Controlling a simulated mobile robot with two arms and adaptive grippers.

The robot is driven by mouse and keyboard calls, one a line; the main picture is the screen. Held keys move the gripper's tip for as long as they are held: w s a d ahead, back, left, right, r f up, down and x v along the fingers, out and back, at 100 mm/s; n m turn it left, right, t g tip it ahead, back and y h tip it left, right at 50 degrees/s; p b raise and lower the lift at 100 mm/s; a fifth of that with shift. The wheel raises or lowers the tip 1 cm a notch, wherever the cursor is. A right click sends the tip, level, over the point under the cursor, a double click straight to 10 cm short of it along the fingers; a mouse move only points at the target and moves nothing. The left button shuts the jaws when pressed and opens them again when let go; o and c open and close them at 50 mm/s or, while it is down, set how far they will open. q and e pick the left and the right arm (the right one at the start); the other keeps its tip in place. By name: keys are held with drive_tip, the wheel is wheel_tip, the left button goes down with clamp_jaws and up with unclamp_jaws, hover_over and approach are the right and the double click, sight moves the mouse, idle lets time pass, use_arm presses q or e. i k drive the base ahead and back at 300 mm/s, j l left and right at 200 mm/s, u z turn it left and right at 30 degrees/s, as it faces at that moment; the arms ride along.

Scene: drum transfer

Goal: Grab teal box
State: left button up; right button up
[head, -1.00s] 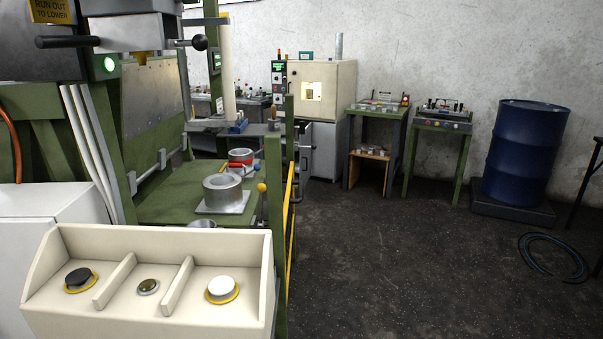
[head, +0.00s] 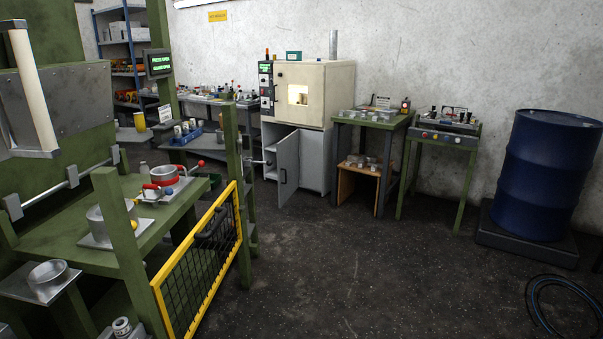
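A small teal box (head: 293,56) sits on top of the cream oven cabinet (head: 342,90), towards its left side, in front of the wall. It is far off and small in the head view. Neither of my grippers shows in this view, so I cannot see whether they are open or shut.
Green machine frames and a yellow mesh guard (head: 205,262) stand at the left. The grey cabinet door (head: 287,172) under the oven stands open. Green tables (head: 438,132) and a blue drum (head: 545,175) line the wall. A hose (head: 560,305) lies at right. The middle floor is clear.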

sight(291, 55)
drive_tip(key=i+l, duration=0.15)
drive_tip(key=i, duration=0.4)
drive_tip(key=i+l+u, duration=0.1)
drive_tip(key=i, duration=0.45)
drive_tip(key=i+l, duration=0.25)
drive_tip(key=i, duration=0.25)
drive_tip(key=i+l+u, duration=0.1)
drive_tip(key=i, duration=0.45)
drive_tip(key=i+l, duration=0.15)
drive_tip(key=i, duration=0.35)
drive_tip(key=i+l+u, duration=0.1)
drive_tip(key=i, duration=0.4)
drive_tip(key=i+l, duration=0.3)
drive_tip(key=i, duration=0.2)
drive_tip(key=i+l, duration=0.25)
drive_tip(key=i, duration=0.25)
drive_tip(key=i+l+u, duration=0.1)
drive_tip(key=i, duration=0.4)
drive_tip(key=l, duration=0.1)
